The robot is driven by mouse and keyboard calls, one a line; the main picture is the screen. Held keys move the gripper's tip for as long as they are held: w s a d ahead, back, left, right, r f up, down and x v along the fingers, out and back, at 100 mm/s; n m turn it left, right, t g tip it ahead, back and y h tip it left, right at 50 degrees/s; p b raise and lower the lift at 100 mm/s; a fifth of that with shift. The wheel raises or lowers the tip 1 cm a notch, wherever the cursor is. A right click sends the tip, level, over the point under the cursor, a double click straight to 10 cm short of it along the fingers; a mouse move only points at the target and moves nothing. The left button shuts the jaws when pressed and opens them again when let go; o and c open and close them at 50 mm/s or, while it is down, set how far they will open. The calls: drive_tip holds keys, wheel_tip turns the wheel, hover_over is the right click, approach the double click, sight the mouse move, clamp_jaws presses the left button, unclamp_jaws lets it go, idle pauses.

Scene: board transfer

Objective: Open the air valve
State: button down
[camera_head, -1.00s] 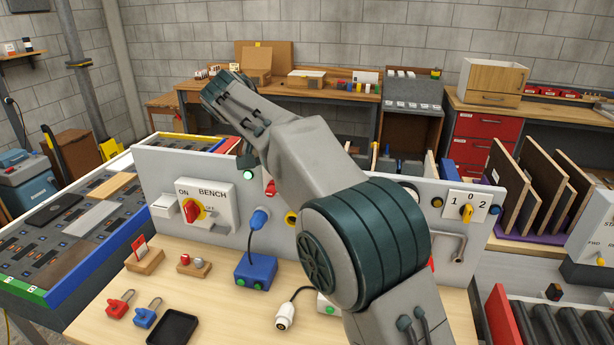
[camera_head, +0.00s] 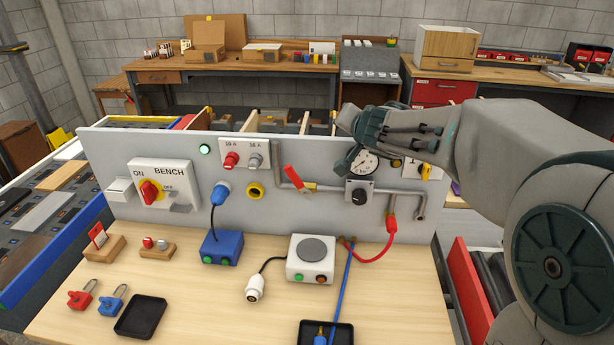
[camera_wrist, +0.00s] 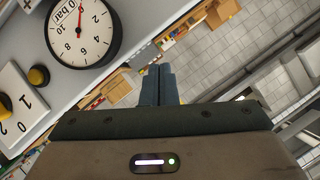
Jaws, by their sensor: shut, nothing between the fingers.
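The air valve (camera_head: 307,187) has a red lever handle (camera_head: 293,178) slanting up and left from its brass body. It sits on a grey pipe along the upright panel. My gripper (camera_head: 347,164) is to the right of the lever and above the black regulator knob (camera_head: 359,196), apart from the lever. Its fingers partly cover the round pressure gauge (camera_head: 366,163). In the wrist view the fingers (camera_wrist: 158,86) are together and empty. The gauge (camera_wrist: 82,30) fills the upper left there, with a red needle. The air valve is not in the wrist view.
The panel (camera_head: 102,148) carries a red and yellow bench switch (camera_head: 151,192), plugs and sockets. A blue plug box (camera_head: 221,247), a white button box (camera_head: 310,259) and padlocks (camera_head: 81,294) stand on the bench top.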

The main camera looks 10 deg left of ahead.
sight(294, 177)
drive_tip(key=s+f+m+g+y, duration=0.1)
drive_tip(key=s+f+y, duration=0.15)
drive_tip(key=s, duration=0.35)
drive_tip(key=s+f+g+y, duration=0.1)
drive_tip(key=s+f+y, duration=0.15)
drive_tip(key=s, duration=0.25)
drive_tip(key=w+a+f+b, duration=0.5)
drive_tip(key=w+a, duration=0.1)
drive_tip(key=a, duration=0.3)
drive_tip(key=shift+w+a+f+g+y, duration=0.15)
drive_tip(key=shift+w+a+g+y, duration=0.15)
drive_tip(key=shift+y, duration=0.1)
drive_tip(key=shift+s+a+p, duration=0.1)
drive_tip(key=shift+p, duration=0.35)
